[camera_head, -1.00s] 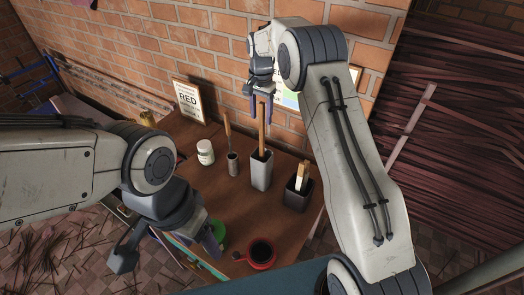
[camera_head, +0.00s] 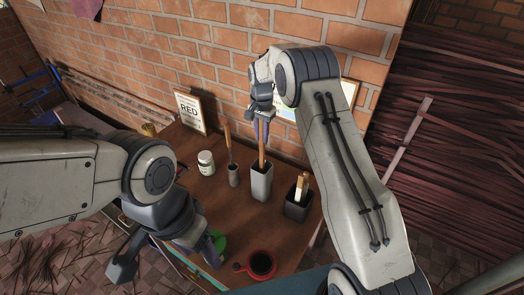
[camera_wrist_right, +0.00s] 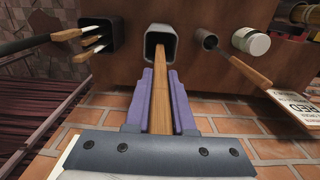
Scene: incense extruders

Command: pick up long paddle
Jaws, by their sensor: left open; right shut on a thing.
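The long wooden paddle (camera_head: 262,155) stands nearly upright in the tall grey square holder (camera_head: 261,184), its lower end hidden inside. My right gripper (camera_head: 263,124) is shut on the paddle's upper part, above the holder. In the right wrist view, the paddle (camera_wrist_right: 160,110) runs between the purple fingers of the right gripper (camera_wrist_right: 161,76) and into the mouth of the grey holder (camera_wrist_right: 152,53). My left gripper (camera_head: 170,252) is open and empty, low on the left by the table's front edge.
On the wooden table (camera_head: 215,215), a white jar (camera_head: 206,163), a slim cup (camera_head: 233,175) with a spatula and a dark square holder (camera_head: 297,209) with paler paddles flank the grey holder. A framed RED sign (camera_head: 190,112) leans on the brick wall.

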